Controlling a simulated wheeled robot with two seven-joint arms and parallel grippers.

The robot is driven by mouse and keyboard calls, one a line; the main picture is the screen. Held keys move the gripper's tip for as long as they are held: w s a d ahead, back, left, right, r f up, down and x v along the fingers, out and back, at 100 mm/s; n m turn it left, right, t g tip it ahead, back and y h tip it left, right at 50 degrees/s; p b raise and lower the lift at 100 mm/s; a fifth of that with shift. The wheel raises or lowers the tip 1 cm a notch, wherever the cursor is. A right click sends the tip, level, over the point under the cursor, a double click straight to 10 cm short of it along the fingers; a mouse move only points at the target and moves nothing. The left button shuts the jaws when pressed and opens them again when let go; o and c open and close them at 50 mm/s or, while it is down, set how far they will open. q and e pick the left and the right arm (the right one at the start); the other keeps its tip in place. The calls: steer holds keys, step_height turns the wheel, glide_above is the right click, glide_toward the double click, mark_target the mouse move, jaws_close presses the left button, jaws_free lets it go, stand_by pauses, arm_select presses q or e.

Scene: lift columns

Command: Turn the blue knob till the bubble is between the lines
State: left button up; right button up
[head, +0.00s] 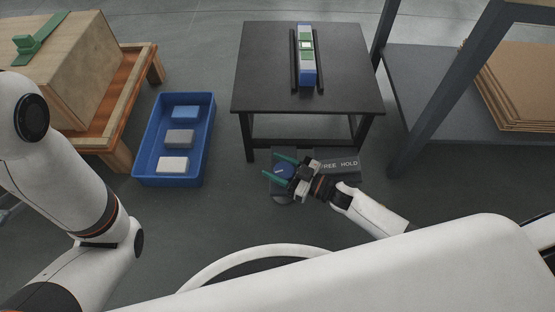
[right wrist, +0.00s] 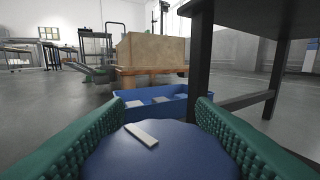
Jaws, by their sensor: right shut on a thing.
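The blue knob (head: 284,171) is low in front of the black table, beside a dark plate lettered in white, partly readable as "HOLD" (head: 347,163). My right gripper (head: 273,169) is shut on the knob, its green fingers on either side. In the right wrist view the knob's round top (right wrist: 165,155) fills the space between the green pads and bears a white bar mark (right wrist: 141,134). A blue level with a pale green vial (head: 306,45) lies on the table. The bubble and lines are too small to tell apart. My left gripper is out of view.
The black table (head: 264,70) has dark rails beside the level. A blue bin (head: 143,158) with several blocks is to its left, near a wooden bench (head: 134,97) with a wooden box. A grey shelf (head: 425,80) with cardboard stands at the right.

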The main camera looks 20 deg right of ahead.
steer(key=shift+t, duration=0.3)
steer(key=o, duration=1)
steer(key=shift+c, duration=0.2)
steer(key=shift+d, duration=0.1)
